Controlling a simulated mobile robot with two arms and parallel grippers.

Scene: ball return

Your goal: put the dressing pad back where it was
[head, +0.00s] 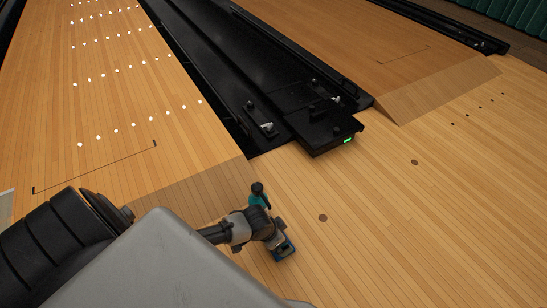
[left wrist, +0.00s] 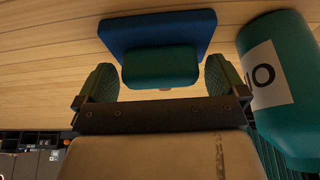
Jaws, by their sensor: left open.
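The dressing pad (left wrist: 157,28) appears in the left wrist view as a blue slab with a teal block on its near side. In the head view a little of its blue (head: 289,251) shows at the end of my left arm, on the wooden floor. My left gripper (head: 279,243) is open there. In the left wrist view its two fingers (left wrist: 158,80) stand on either side of the teal block, with gaps visible. My right gripper is in neither view.
A teal bottle (head: 258,195) with a dark cap stands close beside my left gripper; it fills the right of the left wrist view (left wrist: 265,75). The black ball-return unit (head: 325,133) with a green light lies beyond. Open wooden floor (head: 420,220) extends right.

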